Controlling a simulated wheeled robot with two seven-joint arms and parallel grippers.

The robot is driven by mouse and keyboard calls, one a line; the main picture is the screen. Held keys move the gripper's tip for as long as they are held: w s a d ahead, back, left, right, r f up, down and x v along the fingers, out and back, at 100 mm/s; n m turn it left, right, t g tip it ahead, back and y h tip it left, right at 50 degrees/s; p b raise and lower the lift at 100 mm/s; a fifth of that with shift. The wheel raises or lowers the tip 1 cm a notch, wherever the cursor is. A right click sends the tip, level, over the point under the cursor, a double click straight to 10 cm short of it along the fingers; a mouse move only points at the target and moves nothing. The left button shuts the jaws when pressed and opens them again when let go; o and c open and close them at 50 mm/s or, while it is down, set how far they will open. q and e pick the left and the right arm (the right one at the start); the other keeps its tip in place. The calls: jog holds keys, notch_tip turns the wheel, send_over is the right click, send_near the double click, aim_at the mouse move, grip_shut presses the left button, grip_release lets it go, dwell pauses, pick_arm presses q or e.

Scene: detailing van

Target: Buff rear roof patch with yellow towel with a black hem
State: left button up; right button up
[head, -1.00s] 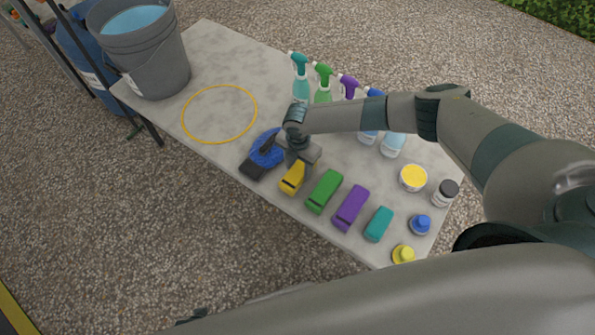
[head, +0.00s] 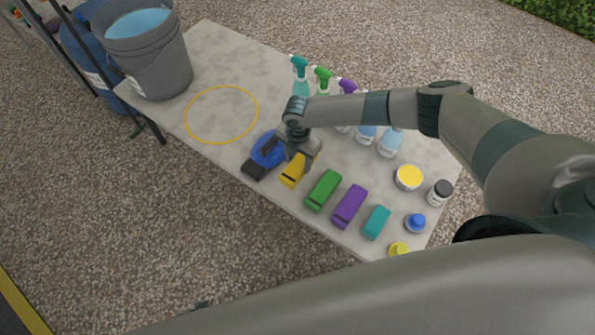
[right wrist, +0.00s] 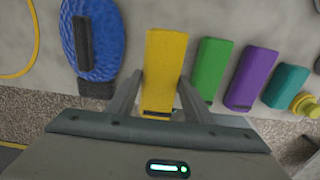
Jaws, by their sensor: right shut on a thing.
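The yellow towel with a black hem (head: 291,177) lies folded near the front edge of the table, between the blue brush pad and a green towel. In the right wrist view the yellow towel (right wrist: 165,65) runs between the two fingers, its black hem toward the palm. My right gripper (head: 303,162) points down onto it and is shut on it; in the wrist view the fingers (right wrist: 160,82) touch its sides. The towel still appears to be at table level. My left gripper is not in view. The rear roof patch is not in view.
Folded green (head: 322,190), purple (head: 349,206) and teal (head: 376,222) towels lie to the right. A blue pad with a black handle (head: 265,150) lies close on the left. Spray bottles (head: 300,80) stand behind. A grey bucket (head: 150,65) and yellow ring (head: 188,115) are at left.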

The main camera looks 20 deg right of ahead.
jog(key=o, duration=0.5)
jog(key=c, duration=0.5)
notch_tip(320, 180, up, 8)
jog(key=p, duration=0.7)
jog(key=shift+s, duration=0.1)
